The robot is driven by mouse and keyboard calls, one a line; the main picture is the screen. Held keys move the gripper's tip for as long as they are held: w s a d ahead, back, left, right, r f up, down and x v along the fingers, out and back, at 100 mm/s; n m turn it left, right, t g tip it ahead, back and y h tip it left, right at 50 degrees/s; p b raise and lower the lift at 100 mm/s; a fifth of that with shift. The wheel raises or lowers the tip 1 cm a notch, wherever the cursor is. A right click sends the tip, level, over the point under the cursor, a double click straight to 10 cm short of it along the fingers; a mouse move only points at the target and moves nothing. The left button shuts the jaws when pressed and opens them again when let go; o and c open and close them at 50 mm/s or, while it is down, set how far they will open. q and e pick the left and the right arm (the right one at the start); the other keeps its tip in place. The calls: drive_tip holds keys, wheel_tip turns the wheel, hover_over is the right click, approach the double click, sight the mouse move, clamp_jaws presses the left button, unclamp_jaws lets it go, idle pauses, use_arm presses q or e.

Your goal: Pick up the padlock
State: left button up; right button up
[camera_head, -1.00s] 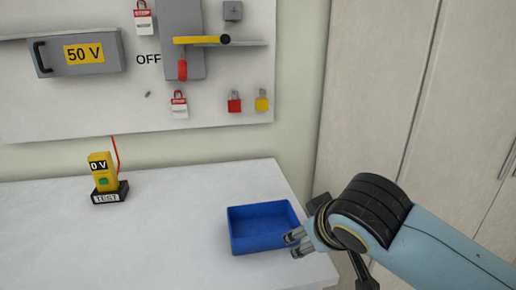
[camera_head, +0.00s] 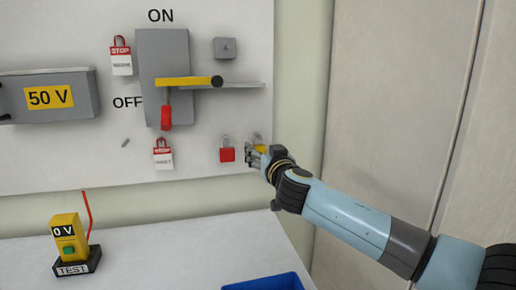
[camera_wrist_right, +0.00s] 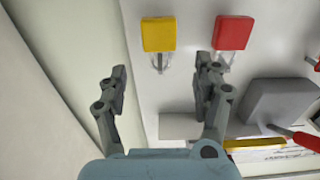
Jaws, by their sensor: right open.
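Two padlocks hang side by side at the lower right of the wall panel. The red padlock (camera_head: 227,154) is in full view in the head view; the yellow padlock (camera_head: 260,138) is mostly hidden behind my right gripper (camera_head: 251,155). In the right wrist view, which shows the panel upside down, the yellow padlock (camera_wrist_right: 158,34) lies beyond the gap between the fingertips. The red padlock (camera_wrist_right: 234,32) is just beyond the right-hand finger. My right gripper (camera_wrist_right: 162,72) is open and empty, with its fingers spread apart. My left gripper is not in view.
A switch box (camera_head: 155,55) with a yellow bar (camera_head: 185,82) and a red handle (camera_head: 166,117) juts out above left. Red-and-white tags (camera_head: 121,60) hang on the panel. Below stand a yellow tester (camera_head: 68,238), a blue tray (camera_head: 265,284) and the white table (camera_head: 170,265).

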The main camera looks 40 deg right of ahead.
sight(258, 142)
drive_tip(key=p+x, duration=0.1)
drive_tip(key=x, duration=0.5)
drive_tip(key=shift+w+r+p, duration=0.1)
drive_tip(key=shift+w+p, duration=0.05)
drive_tip(key=shift+p, duration=0.15)
drive_tip(key=shift+w+d, duration=0.15)
drive_tip(key=shift+w, duration=0.05)
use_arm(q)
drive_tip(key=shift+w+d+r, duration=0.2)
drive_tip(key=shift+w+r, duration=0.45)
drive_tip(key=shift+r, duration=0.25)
use_arm(e)
drive_tip(key=shift+s, duration=0.1)
drive_tip(key=c, duration=1.3)
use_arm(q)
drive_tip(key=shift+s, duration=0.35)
use_arm(e)
drive_tip(key=shift+c, duration=0.3)
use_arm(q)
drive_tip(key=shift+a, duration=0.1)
use_arm(e)
drive_tip(key=shift+r, duration=0.1)
